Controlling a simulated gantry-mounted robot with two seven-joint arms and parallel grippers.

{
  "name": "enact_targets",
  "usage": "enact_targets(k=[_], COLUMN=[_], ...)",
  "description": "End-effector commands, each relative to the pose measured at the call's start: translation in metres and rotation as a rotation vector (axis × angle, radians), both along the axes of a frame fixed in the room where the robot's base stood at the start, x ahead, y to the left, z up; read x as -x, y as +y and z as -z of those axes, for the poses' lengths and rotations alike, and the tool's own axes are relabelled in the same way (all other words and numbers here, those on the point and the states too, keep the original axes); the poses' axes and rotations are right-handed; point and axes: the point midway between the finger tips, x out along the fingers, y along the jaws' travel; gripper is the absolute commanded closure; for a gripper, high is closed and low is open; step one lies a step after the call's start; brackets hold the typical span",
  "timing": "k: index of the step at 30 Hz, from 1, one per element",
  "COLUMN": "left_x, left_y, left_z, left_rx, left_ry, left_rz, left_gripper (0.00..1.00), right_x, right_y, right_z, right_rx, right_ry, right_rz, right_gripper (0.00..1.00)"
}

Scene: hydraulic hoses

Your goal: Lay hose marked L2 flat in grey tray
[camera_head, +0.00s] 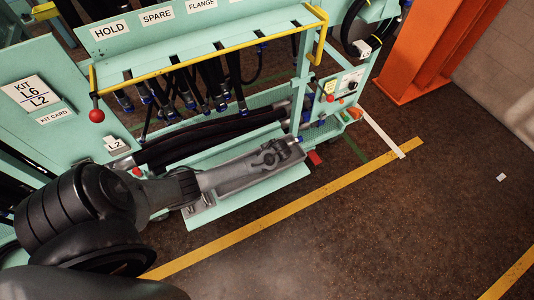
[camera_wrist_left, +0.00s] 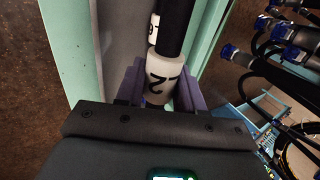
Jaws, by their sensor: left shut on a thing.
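The hose marked L2 shows in the left wrist view as a black hose with a white sleeve (camera_wrist_left: 161,76) bearing a dark "2"; the rest of the marking is partly hidden. My left gripper (camera_wrist_left: 158,92) is shut on this sleeve, one purple finger on each side. In the head view my own grey wrist covers the fingers and most of the held hose. A grey tray surface (camera_wrist_left: 112,45) lies beneath and beside the hose in the wrist view, with a teal edge. Whether the hose touches the tray is unclear. The right gripper is not in view.
Black hoses (camera_head: 215,130) lie behind my wrist on the teal cart. Several hoses with blue fittings hang from the rack (camera_head: 205,55) with its yellow rail. A white L2 tag (camera_head: 116,144) is at the left. The floor in front (camera_head: 370,230) is open.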

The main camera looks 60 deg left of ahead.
Motion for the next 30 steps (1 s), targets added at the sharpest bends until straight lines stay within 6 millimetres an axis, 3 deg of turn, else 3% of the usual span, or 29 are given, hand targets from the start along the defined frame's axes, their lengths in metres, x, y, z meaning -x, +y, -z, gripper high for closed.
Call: enact_targets(k=[30], left_x=[-0.001], left_y=[0.000], left_z=[0.081], left_rx=[0.000], left_ry=[-0.001], left_rz=[0.000], left_gripper=[1.00], right_x=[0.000], right_y=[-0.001], right_z=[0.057], right_rx=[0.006], right_ry=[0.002], right_rz=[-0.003], right_gripper=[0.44])
